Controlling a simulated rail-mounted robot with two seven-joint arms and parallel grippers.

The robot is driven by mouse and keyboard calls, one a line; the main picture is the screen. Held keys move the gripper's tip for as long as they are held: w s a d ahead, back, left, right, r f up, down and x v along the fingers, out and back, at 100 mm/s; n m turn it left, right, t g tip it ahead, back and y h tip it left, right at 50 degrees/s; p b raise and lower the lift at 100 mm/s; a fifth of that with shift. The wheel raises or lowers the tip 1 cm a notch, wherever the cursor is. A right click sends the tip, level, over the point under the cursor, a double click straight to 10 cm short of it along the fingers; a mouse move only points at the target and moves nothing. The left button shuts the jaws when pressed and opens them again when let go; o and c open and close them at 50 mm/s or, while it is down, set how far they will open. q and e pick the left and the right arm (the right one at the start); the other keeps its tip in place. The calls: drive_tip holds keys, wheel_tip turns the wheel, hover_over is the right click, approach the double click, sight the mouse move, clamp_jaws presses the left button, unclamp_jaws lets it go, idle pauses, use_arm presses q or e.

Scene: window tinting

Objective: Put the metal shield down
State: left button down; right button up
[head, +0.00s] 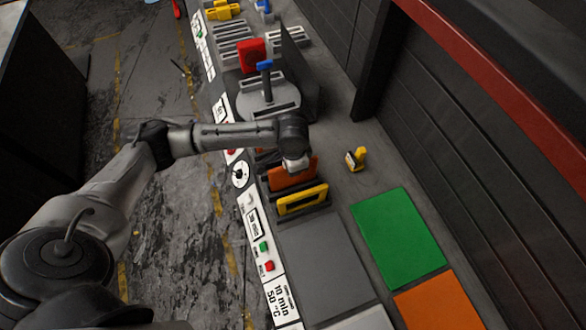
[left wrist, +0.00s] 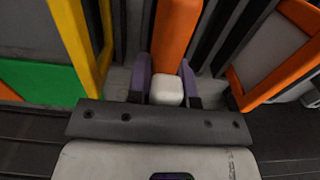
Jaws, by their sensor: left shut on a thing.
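My left gripper (head: 296,164) reaches in from the left over the rack of upright panels, pointing down. In the left wrist view its two purple fingers (left wrist: 165,84) are shut on a white block at the end of an orange panel (left wrist: 172,35). The orange panel (head: 293,178) stands in the rack in the head view, partly hidden by the gripper. No thing is plainly marked as the metal shield; a dark upright sheet (head: 297,62) farther back may be it. My right gripper is not in view.
A yellow frame (head: 303,200) stands beside the orange panel. A small yellow tool (head: 356,158) is to the right. A blue-handled tool (head: 265,80) stands on a grey round base farther back. A green mat (head: 399,237), an orange mat (head: 440,302) and a bare grey surface (head: 318,263) lie nearer.

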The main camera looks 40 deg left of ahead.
use_arm(q)
drive_tip(key=shift+f, duration=1)
drive_tip(key=c, duration=1)
unclamp_jaws()
drive_tip(key=shift+f, duration=0.15)
wheel_tip(320, 180, up, 12)
drive_tip(key=shift+r, duration=0.15)
